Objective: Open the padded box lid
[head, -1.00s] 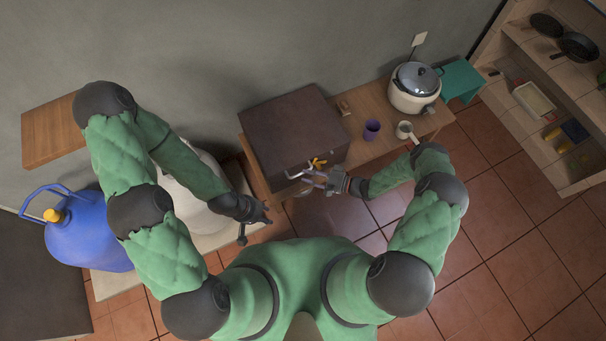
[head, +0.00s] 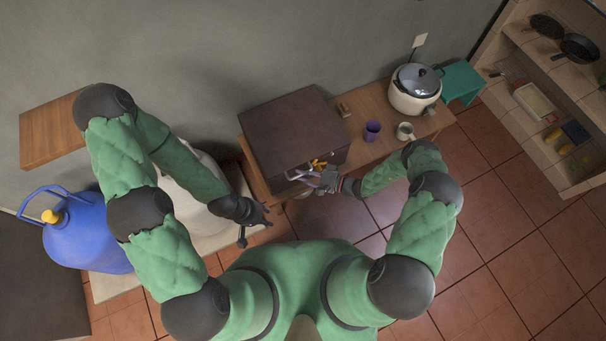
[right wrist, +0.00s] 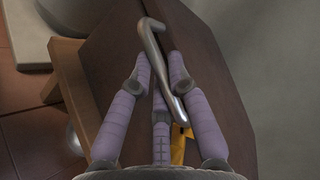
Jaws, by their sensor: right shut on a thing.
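The box (head: 290,125) has a dark brown, flat lid and stands on a wooden bench against the wall. The lid looks down; I cannot tell whether it is slightly raised. A curved metal handle (right wrist: 153,45) on the brown face shows in the right wrist view. My right gripper (head: 318,180) is at the box's front side, and its purple fingers (right wrist: 161,85) are shut on the handle. Something yellow (head: 318,163) shows at the box front, partly hidden behind the fingers. My left gripper (head: 257,226) is empty, with dark fingers spread, left of the box's front corner.
On the bench right of the box are a purple cup (head: 372,130), a light mug (head: 405,131) and a rice cooker (head: 416,88). A blue jug (head: 88,232) stands at left. Shelves with pans (head: 579,47) are at far right. The tiled floor in front is open.

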